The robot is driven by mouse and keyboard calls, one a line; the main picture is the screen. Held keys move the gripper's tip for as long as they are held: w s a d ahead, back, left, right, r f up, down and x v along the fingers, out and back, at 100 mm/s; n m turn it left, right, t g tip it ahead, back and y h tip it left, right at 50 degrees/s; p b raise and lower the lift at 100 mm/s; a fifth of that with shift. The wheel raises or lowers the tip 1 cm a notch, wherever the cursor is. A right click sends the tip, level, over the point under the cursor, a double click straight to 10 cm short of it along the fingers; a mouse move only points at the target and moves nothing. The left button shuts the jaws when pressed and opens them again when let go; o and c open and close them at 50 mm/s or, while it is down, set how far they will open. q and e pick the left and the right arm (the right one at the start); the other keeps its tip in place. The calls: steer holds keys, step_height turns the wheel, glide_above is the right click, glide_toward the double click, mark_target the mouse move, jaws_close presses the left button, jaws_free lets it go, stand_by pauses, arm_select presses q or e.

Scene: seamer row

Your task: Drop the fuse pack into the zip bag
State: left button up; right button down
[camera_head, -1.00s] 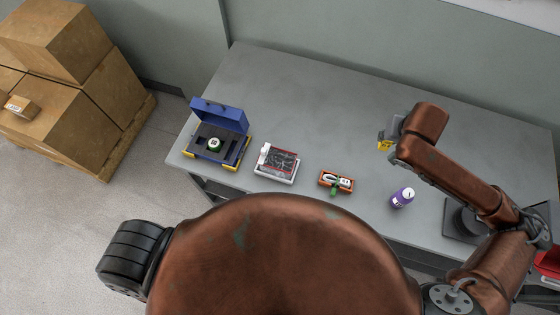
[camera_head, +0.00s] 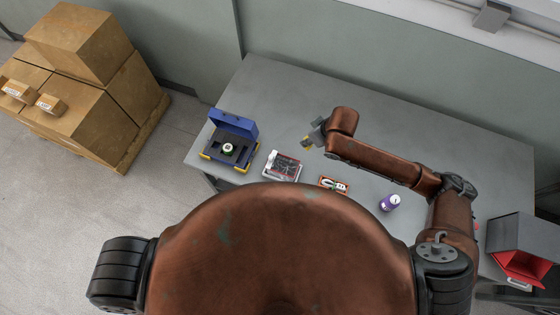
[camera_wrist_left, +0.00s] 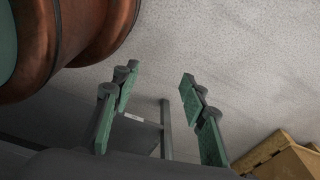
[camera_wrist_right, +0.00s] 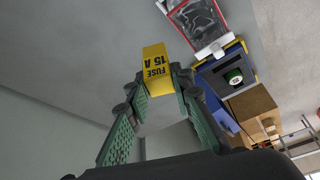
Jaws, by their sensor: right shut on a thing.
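The yellow fuse pack (camera_wrist_right: 157,72), marked "FUSE 15 A", is held between the fingertips of my right gripper (camera_wrist_right: 158,84). In the head view my right gripper (camera_head: 314,136) is above the table, with a bit of the yellow fuse pack (camera_head: 306,143) showing. The zip bag (camera_head: 283,166), clear with a red edge, lies in a white tray on the table, left of and nearer than the gripper. It also shows at the top of the right wrist view (camera_wrist_right: 196,22). My left gripper (camera_wrist_left: 158,84) is open and empty, pointing at the floor away from the table.
A blue case (camera_head: 230,140) with yellow corners and a round green-and-white item stands open left of the bag. An orange tray (camera_head: 333,185) and a purple bottle (camera_head: 389,202) stand to the right. A red-lined grey bin (camera_head: 522,255) is at far right. The table's back is clear.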

arm_select(q)
step_height(320, 180, up, 8)
steer(key=s+p, duration=0.1)
steer(key=p, duration=0.5)
arm_select(e)
steer(key=s+a+n+g+y, duration=0.1)
steer(key=s+a+n+g, duration=0.1)
steer(key=s+a+n, duration=0.45)
steer(key=shift+m, duration=0.75)
steer(key=w+f+b, duration=0.1)
steer(key=f+b, duration=0.3)
steer(key=w+a+f+b, duration=0.1)
steer(key=f+b, duration=0.1)
steer(key=b, duration=0.1)
steer(key=shift+w+f, duration=0.2)
steer(key=shift+w, duration=0.1)
arm_select(q)
step_height(320, 180, down, 7)
steer(key=shift+f, duration=0.2)
steer(key=shift+w, duration=0.1)
arm_select(e)
steer(key=c, duration=1.6)
jaws_free()
